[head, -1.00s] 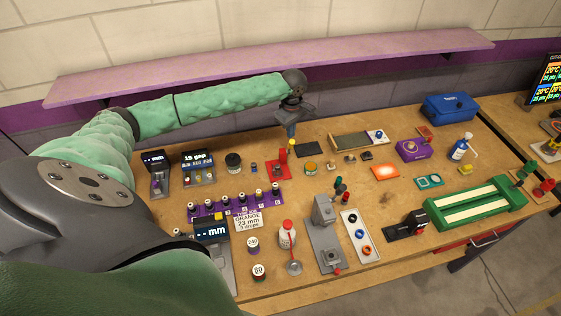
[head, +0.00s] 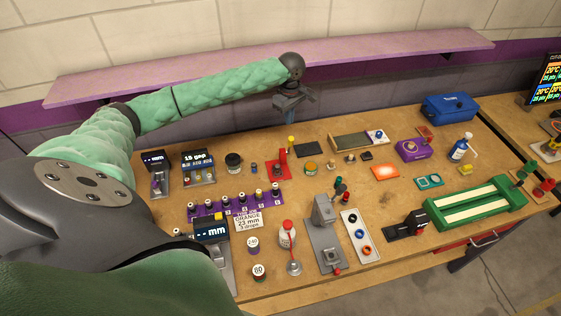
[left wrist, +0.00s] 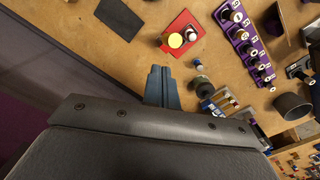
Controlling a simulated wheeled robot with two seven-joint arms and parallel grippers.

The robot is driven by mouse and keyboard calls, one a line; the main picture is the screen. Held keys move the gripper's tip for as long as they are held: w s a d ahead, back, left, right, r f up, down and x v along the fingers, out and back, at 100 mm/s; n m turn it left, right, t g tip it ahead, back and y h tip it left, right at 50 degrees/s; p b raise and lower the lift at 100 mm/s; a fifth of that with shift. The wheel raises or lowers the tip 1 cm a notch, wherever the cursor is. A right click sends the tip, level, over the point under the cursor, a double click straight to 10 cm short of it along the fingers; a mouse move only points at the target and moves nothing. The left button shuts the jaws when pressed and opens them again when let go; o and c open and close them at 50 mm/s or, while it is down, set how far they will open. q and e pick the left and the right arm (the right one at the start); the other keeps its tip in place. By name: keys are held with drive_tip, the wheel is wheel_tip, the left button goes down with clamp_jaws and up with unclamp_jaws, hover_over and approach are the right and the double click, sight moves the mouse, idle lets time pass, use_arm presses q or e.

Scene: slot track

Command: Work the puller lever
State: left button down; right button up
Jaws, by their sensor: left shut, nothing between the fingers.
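A small red-based tool (head: 278,172) stands at the back of the bench, with a lever topped by a yellow knob (head: 291,139). I take this to be the puller; no label on it is readable. In the left wrist view its red plate (left wrist: 186,22) and the round yellow knob (left wrist: 175,40) show from above. My left gripper (head: 289,117) is shut and empty. It hangs above the back edge of the bench, just behind the yellow knob and apart from it. Its closed fingers also show in the left wrist view (left wrist: 160,72). My right gripper is not in view.
A purple rack of bottles (head: 235,205) and small gauges stand left of the red tool. A dark mat (head: 308,147) lies to its right. A grey press (head: 324,232) stands toward the front. A pink shelf (head: 400,47) runs above the back of the bench.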

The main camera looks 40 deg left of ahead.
use_arm(q)
drive_tip(key=shift+w+a+r, duration=0.25)
drive_tip(key=shift+a+r, duration=0.05)
drive_tip(key=shift+r, duration=0.3)
drive_tip(key=shift+w+a+r, duration=0.2)
drive_tip(key=shift+a+r, duration=0.05)
drive_tip(key=shift+r, duration=0.3)
drive_tip(key=shift+w+a+r, duration=0.25)
drive_tip(key=shift+a+r, duration=0.05)
drive_tip(key=shift+r, duration=0.3)
